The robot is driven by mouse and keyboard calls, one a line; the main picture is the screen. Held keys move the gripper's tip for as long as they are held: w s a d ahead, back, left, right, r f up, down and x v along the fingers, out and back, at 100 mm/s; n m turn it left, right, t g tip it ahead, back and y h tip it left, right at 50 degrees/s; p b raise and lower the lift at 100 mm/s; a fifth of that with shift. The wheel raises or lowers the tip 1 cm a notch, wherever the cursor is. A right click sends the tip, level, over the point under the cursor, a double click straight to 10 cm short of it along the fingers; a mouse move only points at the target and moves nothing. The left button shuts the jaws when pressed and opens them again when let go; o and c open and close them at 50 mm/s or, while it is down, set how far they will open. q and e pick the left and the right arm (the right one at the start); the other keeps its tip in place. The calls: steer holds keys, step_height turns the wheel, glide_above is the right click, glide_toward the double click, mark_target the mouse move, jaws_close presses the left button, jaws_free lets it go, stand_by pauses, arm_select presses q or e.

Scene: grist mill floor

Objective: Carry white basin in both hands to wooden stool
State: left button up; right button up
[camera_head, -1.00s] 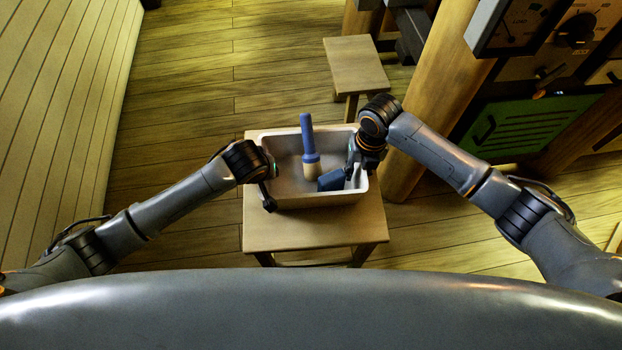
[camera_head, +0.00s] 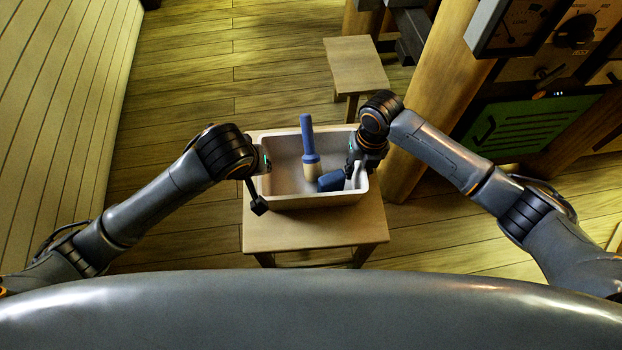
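The white basin (camera_head: 310,201) stands upright on a low wooden stool (camera_head: 318,233) in the head view. A blue-handled brush-like tool (camera_head: 308,140) stands in it, and a blue item (camera_head: 331,181) lies near its right wall. My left gripper (camera_head: 259,186) is at the basin's left end. A dark finger stands out left of the wall, and it looks open; the other finger is mostly hidden. My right gripper (camera_head: 354,172) reaches down at the right end, with part of it inside the basin. Its grip on the wall is hidden by the wrist.
A second wooden stool (camera_head: 356,66), with a bare top, stands behind. A thick wooden post (camera_head: 432,105) and a control panel with dials (camera_head: 547,50) stand at right. A green panel (camera_head: 525,128) hangs below it. Plank floor (camera_head: 180,100) is clear at left.

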step_height(320, 180, up, 11)
steer(key=shift+d, duration=0.35)
stand_by(0.5)
